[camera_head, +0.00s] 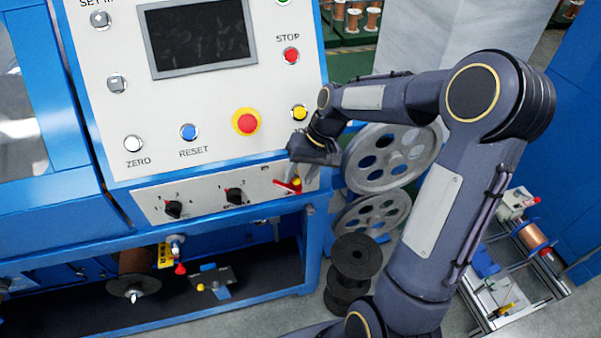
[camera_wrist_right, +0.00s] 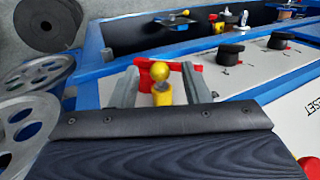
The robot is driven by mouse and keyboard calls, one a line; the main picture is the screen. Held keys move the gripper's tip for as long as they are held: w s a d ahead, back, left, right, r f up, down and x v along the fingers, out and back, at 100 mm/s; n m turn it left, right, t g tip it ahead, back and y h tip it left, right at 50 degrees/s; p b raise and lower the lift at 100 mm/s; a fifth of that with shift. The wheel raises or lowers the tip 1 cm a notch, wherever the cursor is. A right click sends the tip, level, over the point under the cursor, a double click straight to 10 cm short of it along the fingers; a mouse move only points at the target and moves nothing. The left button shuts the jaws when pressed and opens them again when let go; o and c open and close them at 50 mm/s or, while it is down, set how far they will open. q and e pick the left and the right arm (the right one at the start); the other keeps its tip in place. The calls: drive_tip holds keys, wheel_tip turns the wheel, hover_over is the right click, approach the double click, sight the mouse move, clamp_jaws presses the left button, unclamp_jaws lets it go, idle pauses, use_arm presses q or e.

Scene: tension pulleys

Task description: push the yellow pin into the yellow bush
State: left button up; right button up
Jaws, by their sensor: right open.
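In the right wrist view a yellow ball-headed pin (camera_wrist_right: 160,71) shows between the two fingers of my right gripper (camera_wrist_right: 161,75). A yellow bush (camera_wrist_right: 164,93) lies close by the pin's metal shank, with a red part (camera_wrist_right: 143,78) around or behind them. How deep the pin sits in the bush I cannot tell. My right gripper is open, one finger on each side, with gaps to the pin. In the head view the right gripper (camera_head: 297,174) is at the red part (camera_head: 290,186) on the lower right of the control panel; the pin is hardly visible there. My left gripper is not in view.
The control panel (camera_head: 215,120) has black rotary knobs (camera_head: 236,196) left of the red part. A yellow button (camera_head: 299,113) is above the gripper. Grey pulley wheels (camera_head: 372,215) and black spools (camera_head: 356,257) stand right of the panel. A lower shelf (camera_head: 260,285) holds a spool and small fittings.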

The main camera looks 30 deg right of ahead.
drive_tip(key=shift+o, duration=0.8)
drive_tip(key=p+v, duration=0.6)
drive_tip(key=v, duration=0.3)
idle(0.7)
